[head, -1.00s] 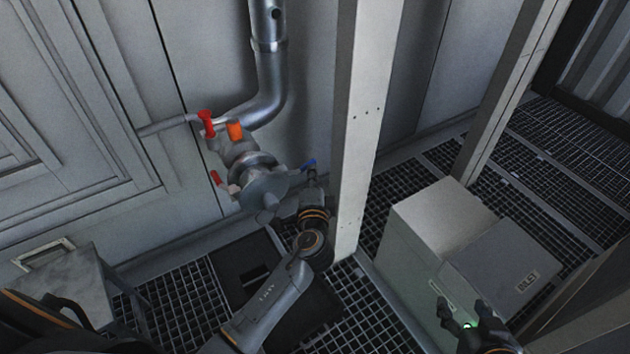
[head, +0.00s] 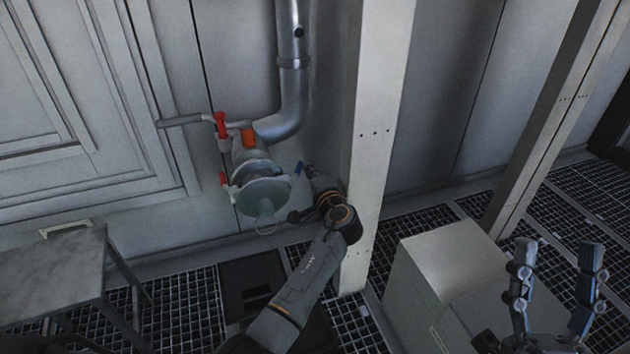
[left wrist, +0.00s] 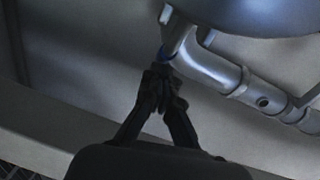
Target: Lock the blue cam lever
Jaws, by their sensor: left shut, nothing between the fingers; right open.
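The blue cam lever (head: 298,168) sits on the right side of a grey coupling (head: 262,192) at the end of the wall pipe. It points up and slightly outward. My left gripper (head: 308,170) is shut and empty, with its fingertips right beside the lever. In the left wrist view the shut fingertips (left wrist: 162,76) are just below a small blue part of the lever (left wrist: 165,54); contact cannot be told, as the fingers hide part of it. My right gripper (head: 556,248) is open and empty at the lower right, far from the coupling.
A red lever (head: 222,179) is on the coupling's left side, and a red valve handle (head: 221,124) is above it. A pale post (head: 376,130) stands just right of my left wrist. A grey box (head: 455,255) and a metal table (head: 60,265) flank the grated floor.

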